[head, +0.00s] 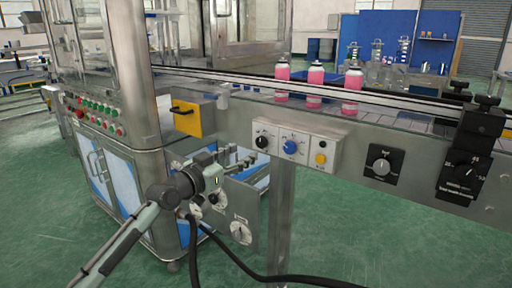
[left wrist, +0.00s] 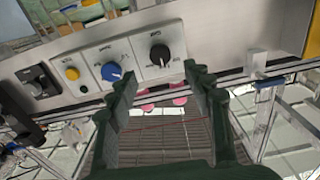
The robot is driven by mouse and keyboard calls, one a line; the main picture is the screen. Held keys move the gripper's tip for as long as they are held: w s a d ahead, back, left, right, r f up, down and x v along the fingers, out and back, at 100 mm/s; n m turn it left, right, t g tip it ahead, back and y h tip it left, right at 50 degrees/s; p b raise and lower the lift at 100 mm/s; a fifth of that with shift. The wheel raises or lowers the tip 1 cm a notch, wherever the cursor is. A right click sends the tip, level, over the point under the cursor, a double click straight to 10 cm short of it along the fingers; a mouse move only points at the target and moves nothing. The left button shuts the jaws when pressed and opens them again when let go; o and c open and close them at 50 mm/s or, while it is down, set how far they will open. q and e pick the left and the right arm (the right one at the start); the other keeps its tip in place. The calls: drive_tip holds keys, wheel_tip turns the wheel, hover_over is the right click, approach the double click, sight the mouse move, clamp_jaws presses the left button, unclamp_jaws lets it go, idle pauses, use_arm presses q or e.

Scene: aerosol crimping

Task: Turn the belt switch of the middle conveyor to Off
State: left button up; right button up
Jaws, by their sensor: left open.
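On the side of the conveyor (head: 400,112) a light control panel carries a black knob (head: 262,142), a blue knob (head: 290,147) and a yellow button (head: 320,158). The labels are too small to read, so I cannot tell for sure which is the belt switch. My left gripper (head: 240,160) is open, lower left of the black knob and apart from it. In the left wrist view, the black knob (left wrist: 160,55) appears ahead, between and beyond the open fingers (left wrist: 163,82). The blue knob (left wrist: 112,71) is to its left. My right gripper is not in view.
Pink bottles (head: 316,87) stand on the conveyor. A yellow box (head: 187,118) juts out left of the panel. Other black dials (head: 382,164) sit to the right. A cabinet machine (head: 110,165) stands left; green floor is open in front.

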sight(260, 143)
use_arm(q)
drive_tip(key=x, duration=0.6)
drive_tip(key=shift+w+d, duration=0.4)
drive_tip(key=shift+w, duration=0.1)
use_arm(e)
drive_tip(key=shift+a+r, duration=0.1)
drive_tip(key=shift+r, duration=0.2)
use_arm(q)
drive_tip(key=c, duration=1.2)
drive_tip(key=shift+o, duration=0.2)
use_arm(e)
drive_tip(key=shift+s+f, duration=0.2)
